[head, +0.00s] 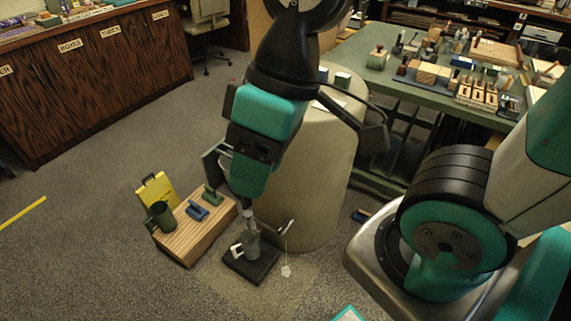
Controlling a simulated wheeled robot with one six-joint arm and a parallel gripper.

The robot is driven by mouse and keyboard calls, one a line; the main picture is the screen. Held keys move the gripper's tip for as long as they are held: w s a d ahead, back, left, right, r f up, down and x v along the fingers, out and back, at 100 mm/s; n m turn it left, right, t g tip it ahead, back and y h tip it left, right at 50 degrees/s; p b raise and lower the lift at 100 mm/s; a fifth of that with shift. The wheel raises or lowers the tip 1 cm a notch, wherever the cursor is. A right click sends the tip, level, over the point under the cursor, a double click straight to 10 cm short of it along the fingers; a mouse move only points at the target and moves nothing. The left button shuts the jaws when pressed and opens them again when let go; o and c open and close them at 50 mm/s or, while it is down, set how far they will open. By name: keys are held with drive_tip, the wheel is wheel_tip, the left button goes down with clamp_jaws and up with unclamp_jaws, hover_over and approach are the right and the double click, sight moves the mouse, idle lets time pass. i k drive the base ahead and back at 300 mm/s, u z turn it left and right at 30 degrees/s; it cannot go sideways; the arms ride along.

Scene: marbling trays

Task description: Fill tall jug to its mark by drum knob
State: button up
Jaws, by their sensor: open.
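The drum (318,180) is a large pale beige cylinder standing on the floor. A clear jug (251,244) with a white handle stands upright on a dark square base (262,268) in front of it. Its mark and any liquid level are too small to tell. A grey spout (248,212) shows just above the jug. A small knob or lever (285,228) with a hanging white tag sits low on the drum's front. My gripper (246,192) is open, close in front of the drum and above the jug; its fingertips are hard to make out.
A green workbench (385,72) full of tools is behind right. Wooden cabinets (100,70) line the back left. Open carpet lies left.

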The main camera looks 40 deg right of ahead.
sight(247, 214)
drive_tip(key=u, duration=0.6)
drive_tip(key=k, duration=0.65)
drive_tip(key=u, duration=0.9)
drive_tip(key=i, duration=1.25)
drive_tip(key=z, duration=0.95)
drive_tip(key=i, duration=0.65)
drive_tip(key=z, duration=0.65)
